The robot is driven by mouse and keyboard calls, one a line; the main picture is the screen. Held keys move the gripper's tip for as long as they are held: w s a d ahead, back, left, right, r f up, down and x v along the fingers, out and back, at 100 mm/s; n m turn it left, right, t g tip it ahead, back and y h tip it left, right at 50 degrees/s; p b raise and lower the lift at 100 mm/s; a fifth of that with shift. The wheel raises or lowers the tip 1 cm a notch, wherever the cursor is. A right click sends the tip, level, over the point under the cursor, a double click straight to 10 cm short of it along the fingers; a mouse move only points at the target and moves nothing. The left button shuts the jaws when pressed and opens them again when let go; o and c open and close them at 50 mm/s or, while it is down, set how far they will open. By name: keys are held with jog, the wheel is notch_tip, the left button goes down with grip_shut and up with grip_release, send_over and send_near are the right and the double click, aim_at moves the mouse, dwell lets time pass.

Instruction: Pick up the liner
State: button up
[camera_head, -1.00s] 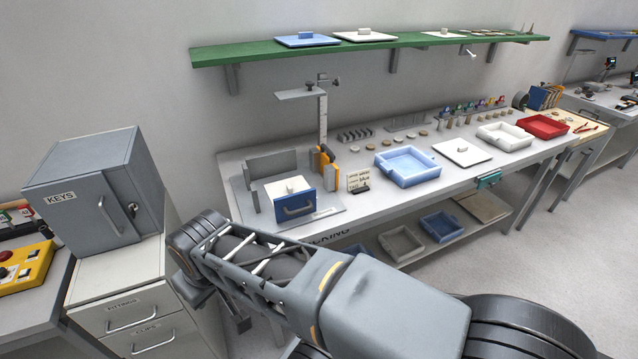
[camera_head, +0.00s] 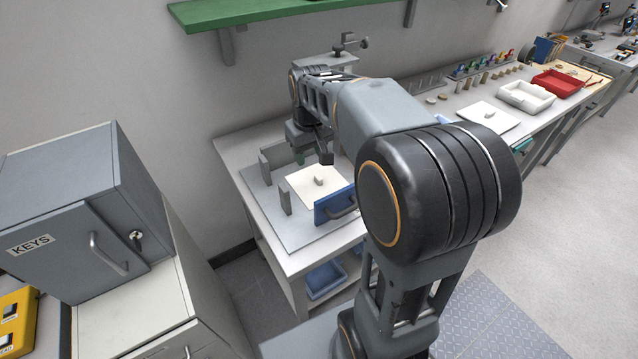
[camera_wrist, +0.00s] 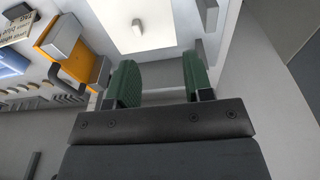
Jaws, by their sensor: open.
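A white square plate with a small knob on top, which looks like the liner (camera_head: 312,184), lies in a grey fixture (camera_head: 283,230) on the near end of the bench. My gripper (camera_head: 313,157) is above the far edge of the plate, open and empty. In the wrist view the green-padded fingers of my gripper (camera_wrist: 160,80) are apart. The white plate (camera_wrist: 120,28) and its knob (camera_wrist: 137,27) show beyond them, not between them. My arm hides part of the bench.
Grey upright blocks (camera_head: 284,197) stand at the fixture's left and back. A grey key cabinet (camera_head: 75,200) stands at left. Another knobbed white plate (camera_head: 487,114) lies farther along the bench.

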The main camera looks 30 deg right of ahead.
jog(key=w+d+f+g, duration=0.1)
jog(key=w+d+f, duration=0.2)
jog(key=w+d, duration=0.3)
send_over(318, 176)
notch_tip(318, 176, down, 8)
jog(key=shift+f, duration=3.25)
jog(key=shift+c, duration=0.2)
grip_shut()
